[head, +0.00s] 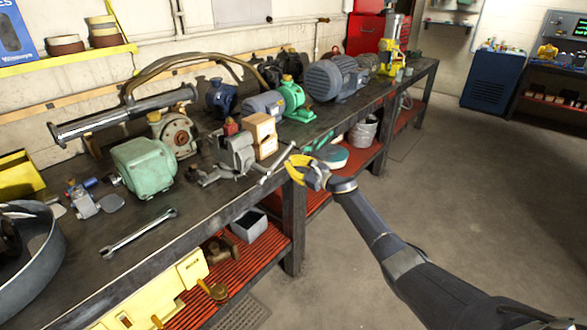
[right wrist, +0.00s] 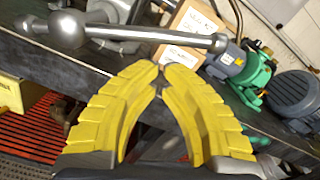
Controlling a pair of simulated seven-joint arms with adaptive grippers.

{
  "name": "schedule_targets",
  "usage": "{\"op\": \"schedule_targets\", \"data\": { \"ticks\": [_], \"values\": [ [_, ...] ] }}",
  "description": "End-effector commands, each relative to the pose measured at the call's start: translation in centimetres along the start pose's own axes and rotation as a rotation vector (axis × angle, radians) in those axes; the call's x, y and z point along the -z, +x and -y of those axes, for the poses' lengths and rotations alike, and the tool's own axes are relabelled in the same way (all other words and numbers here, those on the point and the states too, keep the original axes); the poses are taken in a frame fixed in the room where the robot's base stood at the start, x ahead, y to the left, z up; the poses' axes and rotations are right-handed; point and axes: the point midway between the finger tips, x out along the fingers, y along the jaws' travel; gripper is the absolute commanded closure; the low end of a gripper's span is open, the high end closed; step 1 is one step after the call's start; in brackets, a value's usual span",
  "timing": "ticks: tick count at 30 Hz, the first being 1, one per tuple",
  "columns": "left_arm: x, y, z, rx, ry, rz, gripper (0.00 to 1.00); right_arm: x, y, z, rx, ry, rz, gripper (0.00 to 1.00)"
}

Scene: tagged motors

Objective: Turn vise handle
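The grey metal vise (head: 235,152) stands at the front edge of the workbench. Its handle (head: 275,168) is a bar with a knob at each end and lies slanted on the vise's right side. In the right wrist view, the handle (right wrist: 150,35) crosses just above my fingertips, with a large round knob at left. My right gripper (head: 293,168) has yellow fingers beside the handle in the head view. In the wrist view, the gripper (right wrist: 161,68) has its fingertips together, with nothing seen between them. Whether it touches the handle is unclear. My left gripper is out of view.
A green motor (head: 293,98), a pale green gearbox (head: 144,165) and other motors crowd the workbench. A wrench (head: 138,233) lies near the front edge. The floor right of the bench is clear.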

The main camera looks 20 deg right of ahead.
Motion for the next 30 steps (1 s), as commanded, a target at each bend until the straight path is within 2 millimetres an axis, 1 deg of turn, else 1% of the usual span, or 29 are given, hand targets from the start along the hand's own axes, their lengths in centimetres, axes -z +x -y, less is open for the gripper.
{"op": "schedule_targets", "data": {
  "ticks": [6,19,30],
  "values": [
    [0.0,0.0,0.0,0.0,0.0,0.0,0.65,-0.8,0.1,0.0,0.001,-0.001,-0.001,1.0],
    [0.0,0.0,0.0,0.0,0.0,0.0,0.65,-0.9,0.2,0.0,0.0,-0.002,-0.001,1.0],
    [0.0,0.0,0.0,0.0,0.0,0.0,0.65,-1.6,0.2,0.2,-0.004,-0.069,0.001,1.0]
  ]
}}
